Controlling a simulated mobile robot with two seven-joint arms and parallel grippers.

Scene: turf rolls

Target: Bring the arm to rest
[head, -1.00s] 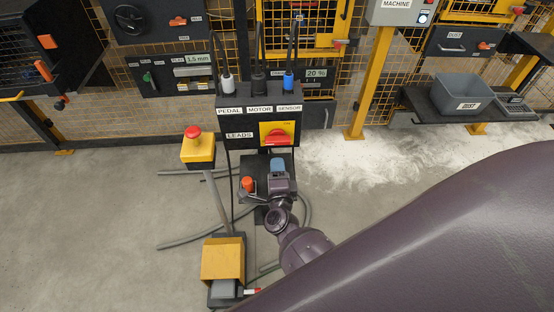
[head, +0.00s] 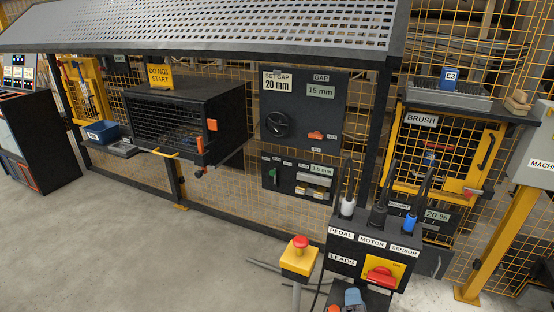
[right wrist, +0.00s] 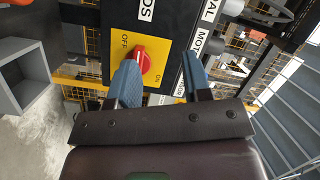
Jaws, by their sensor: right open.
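My right gripper (head: 352,298) shows only as blue-tipped fingers at the bottom edge of the head view, in front of the leads box (head: 345,270). In the right wrist view, my right gripper (right wrist: 163,80) has its two blue fingers apart, with nothing held between them. The red rotary switch (right wrist: 143,62) on its yellow plate lies beyond the fingers; I cannot tell whether a finger touches it. The switch also shows in the head view (head: 380,276). The rest of my right arm is out of the head view. My left gripper is not in view.
A red emergency button on a yellow box (head: 299,258) stands left of the leads box. Black, white and blue plugs with cables rise from the box. A mesh-fronted black cabinet (head: 190,118) and yellow fencing stand behind. Open floor (head: 130,245) lies at the left.

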